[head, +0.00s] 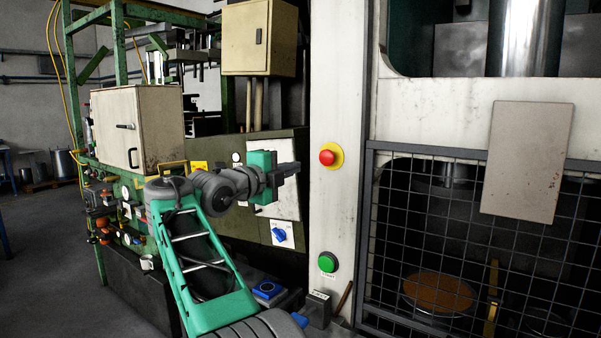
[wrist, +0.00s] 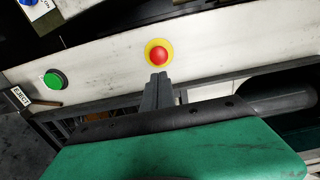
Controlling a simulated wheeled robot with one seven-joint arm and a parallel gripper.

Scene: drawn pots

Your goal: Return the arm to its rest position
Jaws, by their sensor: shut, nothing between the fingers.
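My arm (head: 205,265) reaches up from the bottom of the head view, with green links and grey joints. My gripper (head: 297,168) is at its end, pointing right toward the white machine column. In the wrist view my gripper (wrist: 158,77) has its two grey fingers together, shut and empty. The fingertips are just below the red button on a yellow ring (wrist: 157,55) in that view. In the head view this red button (head: 327,158) is a little right of the fingertips, with a small gap in the picture. I cannot tell the exact distance.
A green button (head: 327,262) is lower on the white column (head: 342,80). A mesh guard (head: 400,215) covers the press at right. A blue switch (head: 280,235) is on the panel behind my gripper. A cream cabinet (head: 118,130) stands left. Open floor (head: 40,270) lies far left.

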